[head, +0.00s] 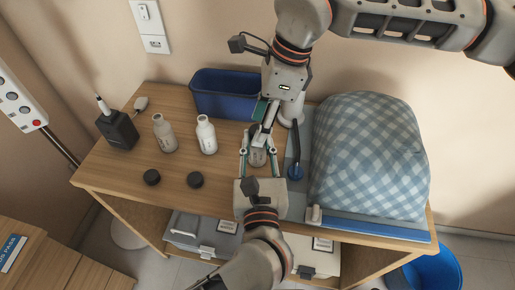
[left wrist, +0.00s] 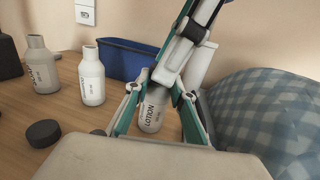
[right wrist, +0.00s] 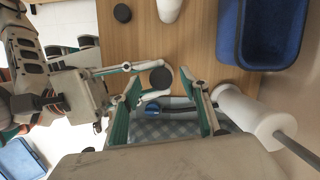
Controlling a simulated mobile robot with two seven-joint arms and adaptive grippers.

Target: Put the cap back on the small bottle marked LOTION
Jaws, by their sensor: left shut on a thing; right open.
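The small bottle marked LOTION (left wrist: 152,114) stands upright, held between the fingers of my left gripper (head: 258,150), which is shut on it. A dark round cap (right wrist: 161,77) shows from above at the bottle's top; it also shows in the head view (head: 254,131). In the left wrist view the bottle's top is hidden behind a finger of my right gripper. My right gripper (right wrist: 160,85) is open, with its fingers on both sides of the cap. How firmly the cap sits cannot be told.
A blue bin (head: 222,95) stands behind. A checkered cloth bundle (head: 370,155) fills the right. A blue brush-like thing (head: 295,172) lies close by.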

